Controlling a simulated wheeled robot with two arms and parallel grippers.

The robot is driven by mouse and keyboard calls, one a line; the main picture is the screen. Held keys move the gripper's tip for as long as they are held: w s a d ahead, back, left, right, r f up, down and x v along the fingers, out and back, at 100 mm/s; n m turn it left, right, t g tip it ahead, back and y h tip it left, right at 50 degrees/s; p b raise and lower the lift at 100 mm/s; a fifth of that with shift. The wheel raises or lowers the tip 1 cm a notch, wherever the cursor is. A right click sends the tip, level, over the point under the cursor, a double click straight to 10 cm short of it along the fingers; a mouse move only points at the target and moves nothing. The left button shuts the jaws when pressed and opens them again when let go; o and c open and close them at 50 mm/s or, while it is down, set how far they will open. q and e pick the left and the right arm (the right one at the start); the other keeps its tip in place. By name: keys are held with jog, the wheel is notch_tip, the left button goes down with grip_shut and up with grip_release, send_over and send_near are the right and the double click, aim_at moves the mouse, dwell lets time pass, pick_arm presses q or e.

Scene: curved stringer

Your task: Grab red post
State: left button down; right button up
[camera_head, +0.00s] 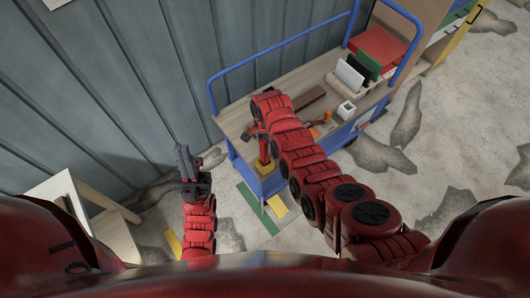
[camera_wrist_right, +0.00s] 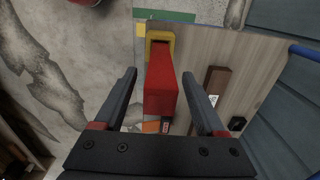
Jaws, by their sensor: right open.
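The red post (camera_head: 264,151) stands in a yellow base (camera_head: 265,168) at the near left corner of the cart's wooden top. In the right wrist view the red post (camera_wrist_right: 160,82) rises toward the camera from its yellow base (camera_wrist_right: 160,36). My right gripper (camera_wrist_right: 160,88) is open, with one finger on each side of the post and visible gaps between. In the head view my right arm largely hides this gripper. My left gripper (camera_head: 185,160) is off the cart to the left, with nothing visible in it; its finger gap is unclear.
The blue-railed cart (camera_head: 236,119) stands against a grey corrugated wall (camera_head: 110,80). On it lie a brown block (camera_head: 309,97), an orange tool (camera_head: 324,118), a white cup (camera_head: 346,110) and a red box (camera_head: 378,47). A white-topped wooden piece (camera_head: 60,190) is at lower left.

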grip_shut()
dwell(0.4)
dwell(1.1)
